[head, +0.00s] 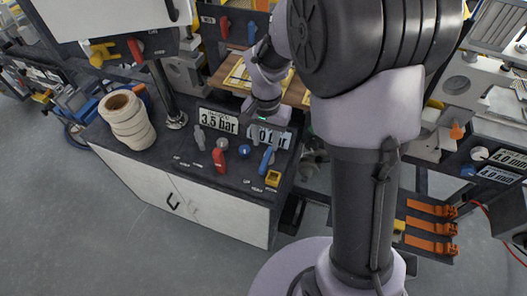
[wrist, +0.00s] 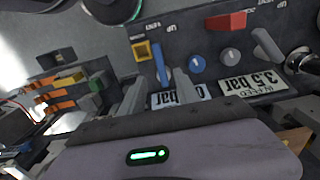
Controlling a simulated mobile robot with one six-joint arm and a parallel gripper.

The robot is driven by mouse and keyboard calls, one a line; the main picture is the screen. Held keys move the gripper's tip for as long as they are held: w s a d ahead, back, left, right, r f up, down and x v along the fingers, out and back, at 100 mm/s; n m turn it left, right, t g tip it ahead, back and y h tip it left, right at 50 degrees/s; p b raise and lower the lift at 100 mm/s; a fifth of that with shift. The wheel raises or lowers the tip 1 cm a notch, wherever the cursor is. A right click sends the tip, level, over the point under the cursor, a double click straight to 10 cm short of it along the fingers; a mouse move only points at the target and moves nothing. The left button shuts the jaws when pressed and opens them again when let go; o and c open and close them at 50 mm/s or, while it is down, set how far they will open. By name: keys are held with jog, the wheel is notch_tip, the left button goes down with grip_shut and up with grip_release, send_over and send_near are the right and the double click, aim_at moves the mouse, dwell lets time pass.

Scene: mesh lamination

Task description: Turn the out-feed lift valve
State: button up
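A blue lever (head: 265,158) stands at the right of the dark cabinet top, in front of a partly covered sign (head: 281,138) ending in "0 bar". I cannot read "out-feed" on it. In the wrist view the blue lever (wrist: 160,66) stands between and beyond my gripper's two grey fingers (wrist: 157,95). The fingers are apart, with nothing visibly held. In the head view my gripper (head: 266,122) hangs over the signs, its fingers mostly hidden. A red lever (head: 219,160) stands left, near the "3.5 bar" sign (head: 218,120), which reads "in feed" in the wrist view (wrist: 253,80).
Near the levers stand a blue knob (head: 244,151), a grey lever (head: 199,138) and a yellow-framed button (head: 273,178). A tape roll (head: 126,120) stands at the cabinet's left. Orange clamps (head: 432,228) are at right. The floor in front is clear.

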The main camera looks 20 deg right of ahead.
aim_at(266, 160)
notch_tip(266, 160, down, 9)
jog(key=shift+r+b, duration=0.1)
jog(key=shift+b, duration=1)
grip_shut()
dwell(0.4)
